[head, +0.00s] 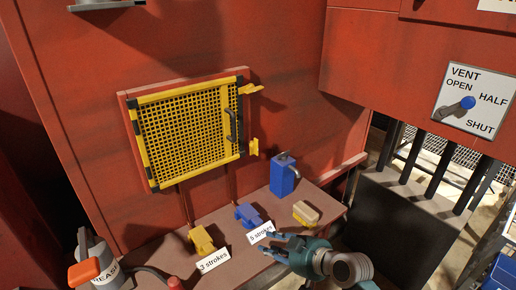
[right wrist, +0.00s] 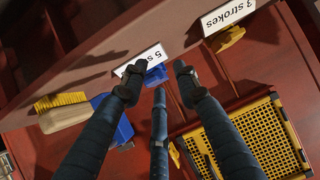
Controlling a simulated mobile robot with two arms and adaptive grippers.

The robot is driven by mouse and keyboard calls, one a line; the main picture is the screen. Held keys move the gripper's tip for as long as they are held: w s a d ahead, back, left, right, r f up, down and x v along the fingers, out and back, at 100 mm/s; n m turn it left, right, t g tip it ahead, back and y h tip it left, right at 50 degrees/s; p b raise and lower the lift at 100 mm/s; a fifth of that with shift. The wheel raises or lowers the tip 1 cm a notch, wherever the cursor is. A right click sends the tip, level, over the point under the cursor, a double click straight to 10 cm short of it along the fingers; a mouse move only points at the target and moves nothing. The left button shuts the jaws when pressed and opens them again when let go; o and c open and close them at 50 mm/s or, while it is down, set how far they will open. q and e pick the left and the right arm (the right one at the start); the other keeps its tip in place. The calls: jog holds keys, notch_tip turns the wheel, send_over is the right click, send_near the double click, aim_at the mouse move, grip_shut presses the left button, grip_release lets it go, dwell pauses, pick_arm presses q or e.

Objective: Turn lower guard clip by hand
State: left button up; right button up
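The yellow mesh guard (head: 185,130) hangs closed on the red wall, with a dark handle (head: 231,125) on its right side. The upper guard clip (head: 250,89) is yellow and sticks out sideways to the right. The lower guard clip (head: 253,147) is yellow and looks upright beside the frame's right edge. My right gripper (head: 270,243) is open and empty, low over the bench, below and apart from the lower clip. The right wrist view shows its spread fingers (right wrist: 157,80), with the guard (right wrist: 262,140) seen upside down. My left gripper is out of view.
A grease container (head: 95,255) is at left; a vent lever (head: 466,103) is at right.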

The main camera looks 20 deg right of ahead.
jog(key=w+d+r+t+y, duration=0.1)
jog(key=w+d+r+t, duration=0.2)
jog(key=w+r, duration=0.55)
jog(key=t, duration=0.3)
send_near(255, 147)
jog(key=p+x, duration=0.2)
jog(key=x, duration=0.6)
jog(key=shift+d, duration=0.3)
jog(key=shift+w+r, duration=0.1)
jog(key=shift+w, duration=0.05)
jog(key=shift+c, duration=0.5)
grip_shut()
